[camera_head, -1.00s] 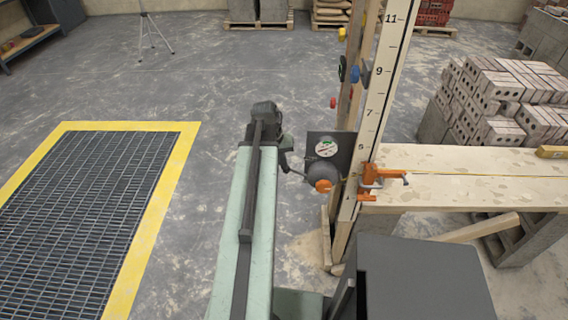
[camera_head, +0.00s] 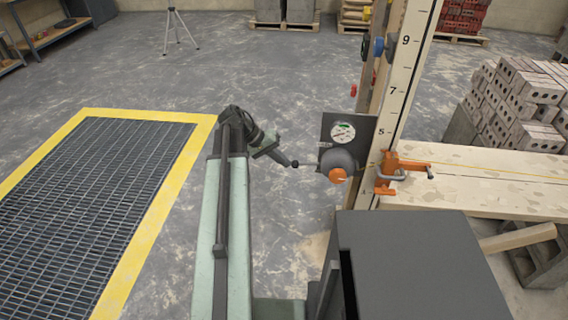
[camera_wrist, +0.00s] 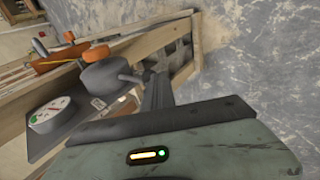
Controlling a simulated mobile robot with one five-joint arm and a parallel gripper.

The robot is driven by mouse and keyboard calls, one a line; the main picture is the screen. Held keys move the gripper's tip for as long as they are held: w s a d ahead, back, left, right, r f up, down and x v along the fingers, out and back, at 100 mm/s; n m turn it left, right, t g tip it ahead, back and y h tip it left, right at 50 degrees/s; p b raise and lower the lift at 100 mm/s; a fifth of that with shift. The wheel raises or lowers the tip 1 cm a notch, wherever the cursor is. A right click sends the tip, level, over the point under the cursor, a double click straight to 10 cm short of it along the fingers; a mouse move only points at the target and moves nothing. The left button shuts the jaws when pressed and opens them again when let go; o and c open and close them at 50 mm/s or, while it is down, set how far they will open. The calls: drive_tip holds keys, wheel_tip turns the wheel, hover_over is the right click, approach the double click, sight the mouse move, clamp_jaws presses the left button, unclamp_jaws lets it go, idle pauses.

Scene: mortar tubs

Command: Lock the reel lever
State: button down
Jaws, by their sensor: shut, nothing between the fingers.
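The reel is a grey round drum (camera_head: 338,158) with an orange knob (camera_head: 338,175), mounted on a dark plate on the wooden post. A white dial (camera_head: 343,132) with green and red marks sits above it on the plate. In the wrist view the drum (camera_wrist: 103,75), its orange knob (camera_wrist: 89,57) and the dial (camera_wrist: 47,115) show to the left of my fingers. A short grey stub on the drum points toward my gripper (camera_wrist: 157,92); I cannot tell whether it is the lever. My gripper (camera_head: 293,163) is shut and empty, left of the reel with a gap between.
An orange clamp (camera_head: 397,170) holds a string at the end of the wooden plank (camera_head: 480,175), right of the post. The numbered post (camera_head: 405,75) stands upright behind the reel. Bricks (camera_head: 520,95) are stacked at the right. A yellow-edged floor grate (camera_head: 95,205) lies at the left.

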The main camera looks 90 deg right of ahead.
drive_tip(key=shift+s+f, duration=0.3)
drive_tip(key=shift+s, duration=0.1)
idle(0.6)
drive_tip(key=w+f+p+v, duration=0.1)
drive_tip(key=w+p+v, duration=0.1)
drive_tip(key=p+v, duration=0.7)
drive_tip(key=v, duration=0.4)
drive_tip(key=shift+w+d, duration=0.2)
drive_tip(key=shift+w, duration=0.15)
